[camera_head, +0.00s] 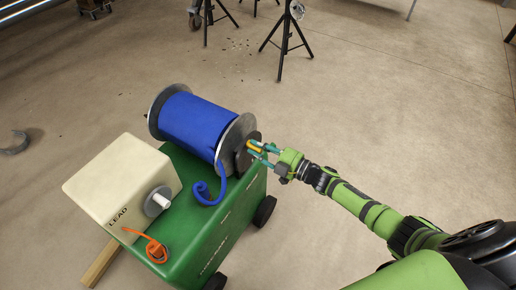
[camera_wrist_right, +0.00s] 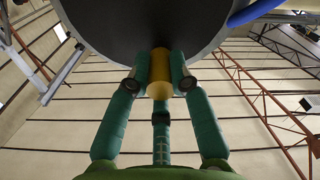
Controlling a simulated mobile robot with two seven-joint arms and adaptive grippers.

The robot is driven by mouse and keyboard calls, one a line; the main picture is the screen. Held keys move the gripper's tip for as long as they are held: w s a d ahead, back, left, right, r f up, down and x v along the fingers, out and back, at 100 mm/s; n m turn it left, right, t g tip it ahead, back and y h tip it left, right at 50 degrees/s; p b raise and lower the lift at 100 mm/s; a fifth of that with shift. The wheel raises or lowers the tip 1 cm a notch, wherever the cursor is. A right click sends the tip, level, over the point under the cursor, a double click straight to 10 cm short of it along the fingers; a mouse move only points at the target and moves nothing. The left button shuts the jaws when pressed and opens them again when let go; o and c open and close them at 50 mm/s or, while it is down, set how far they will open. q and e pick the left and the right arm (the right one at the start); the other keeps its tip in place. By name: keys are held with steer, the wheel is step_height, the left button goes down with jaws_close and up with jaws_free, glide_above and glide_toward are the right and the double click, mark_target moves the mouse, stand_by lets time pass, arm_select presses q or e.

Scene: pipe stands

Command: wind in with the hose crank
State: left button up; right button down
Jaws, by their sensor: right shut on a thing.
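The hose reel, a drum of blue hose (camera_head: 188,122) between grey discs, sits on the green wheeled cart (camera_head: 224,212). The hose's loose end curls down onto the cart top. The crank's yellow handle (camera_head: 254,146) stands out from the dark disc at the reel's right end. My right gripper (camera_head: 259,151) is shut on this handle, with its arm reaching in from the right. In the right wrist view the teal fingers close on both sides of the yellow handle (camera_wrist_right: 159,78), below the large dark disc (camera_wrist_right: 150,22). My left gripper is not in view.
A cream box (camera_head: 110,185) marked LEAD with a white knob stands on the cart's left side, near an orange plug or clip (camera_head: 155,250). Black tripod stands (camera_head: 287,35) are at the back. The floor on the right is clear.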

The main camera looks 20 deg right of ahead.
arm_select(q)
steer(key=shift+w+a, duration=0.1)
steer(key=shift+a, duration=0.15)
arm_select(e)
steer(key=shift+w+d+r, duration=0.1)
steer(key=shift+w+r, duration=0.1)
steer(key=shift+r, duration=0.25)
steer(key=c, duration=1.1)
jaws_free()
steer(key=shift+s+f, duration=0.1)
steer(key=shift+f, duration=0.05)
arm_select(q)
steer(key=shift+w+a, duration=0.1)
arm_select(e)
steer(key=shift+s+f, duration=0.1)
steer(key=shift+s, duration=0.05)
steer(key=v, duration=1.1)
steer(key=shift+s+d, duration=0.25)
steer(key=shift+d, duration=0.05)
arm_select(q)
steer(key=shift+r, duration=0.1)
